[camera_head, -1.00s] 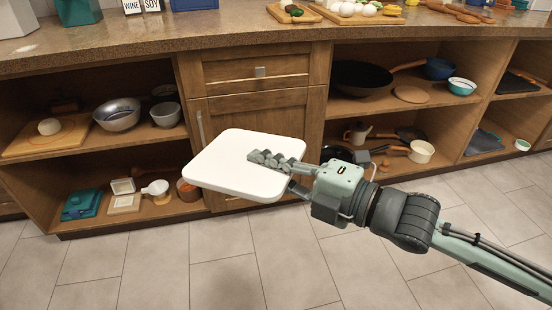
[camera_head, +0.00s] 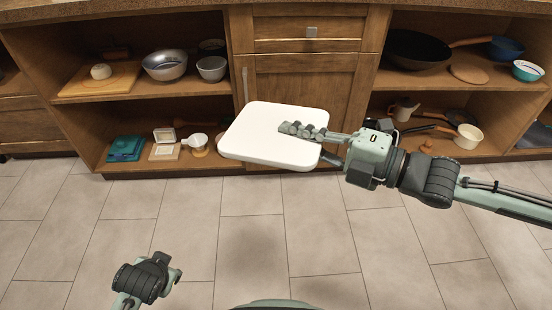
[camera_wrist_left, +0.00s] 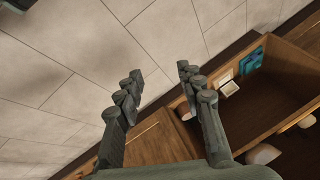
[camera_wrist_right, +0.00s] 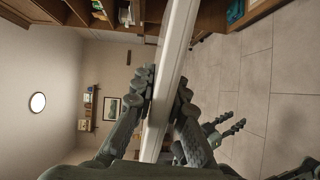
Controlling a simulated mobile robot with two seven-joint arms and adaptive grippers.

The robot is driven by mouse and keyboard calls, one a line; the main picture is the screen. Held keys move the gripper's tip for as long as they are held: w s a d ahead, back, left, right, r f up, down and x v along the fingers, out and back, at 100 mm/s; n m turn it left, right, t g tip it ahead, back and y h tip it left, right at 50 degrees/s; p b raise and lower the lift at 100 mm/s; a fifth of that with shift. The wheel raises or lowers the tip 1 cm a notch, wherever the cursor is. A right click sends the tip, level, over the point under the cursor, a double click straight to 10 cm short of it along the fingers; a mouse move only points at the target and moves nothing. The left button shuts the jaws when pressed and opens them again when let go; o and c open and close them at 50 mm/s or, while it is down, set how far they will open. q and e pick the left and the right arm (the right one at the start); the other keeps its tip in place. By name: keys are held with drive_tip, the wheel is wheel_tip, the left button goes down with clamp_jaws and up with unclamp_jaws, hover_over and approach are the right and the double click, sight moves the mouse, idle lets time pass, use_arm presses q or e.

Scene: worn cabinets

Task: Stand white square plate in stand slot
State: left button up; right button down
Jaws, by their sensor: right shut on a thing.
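The white square plate (camera_head: 262,137) is held roughly flat in front of the lower cabinets in the head view. My right gripper (camera_head: 306,132) is shut on the plate's right side, one finger above and one below. In the right wrist view the plate (camera_wrist_right: 174,65) shows edge-on between the fingers (camera_wrist_right: 162,100). My left arm shows at the lower left of the head view. In the left wrist view my left gripper (camera_wrist_left: 158,80) is open and empty, its fingers apart over floor and cabinet. I cannot make out a plate stand.
Open shelves hold a metal bowl (camera_head: 165,65), a cutting board (camera_head: 100,82), a black pan (camera_head: 416,48) and a cream pot (camera_head: 467,136). A closed wooden door (camera_head: 300,85) is behind the plate. The tiled floor (camera_head: 240,230) in front is clear.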

sight(268, 127)
use_arm(q)
drive_tip(key=w+d+r+m+t+y, duration=0.15)
drive_tip(key=w+r+m+t, duration=0.4)
drive_tip(key=w+r, duration=0.55)
use_arm(e)
drive_tip(key=shift+r, duration=0.1)
use_arm(q)
drive_tip(key=w+d+r+m+t+h, duration=0.1)
drive_tip(key=d+r+m+t, duration=0.2)
drive_tip(key=r, duration=0.4)
drive_tip(key=w+d+r+m+t+h, duration=0.1)
drive_tip(key=d+r+m+t, duration=0.25)
drive_tip(key=r, duration=0.45)
drive_tip(key=s+d+r, duration=0.2)
drive_tip(key=s+d, duration=0.1)
drive_tip(key=d, duration=0.2)
drive_tip(key=s+d+r+m+h, duration=0.1)
drive_tip(key=s+d+r, duration=0.2)
drive_tip(key=d, duration=0.3)
drive_tip(key=s+d+r+m+h, duration=0.1)
drive_tip(key=s+d+r, duration=0.2)
drive_tip(key=d, duration=0.3)
drive_tip(key=shift+s+d, duration=0.1)
drive_tip(key=shift+s, duration=0.5)
drive_tip(key=w, duration=0.4)
drive_tip(key=w+f, duration=0.1)
drive_tip(key=w, duration=0.6)
drive_tip(key=shift+w+f, duration=0.2)
drive_tip(key=shift+w, duration=0.1)
drive_tip(key=shift+c, duration=0.5)
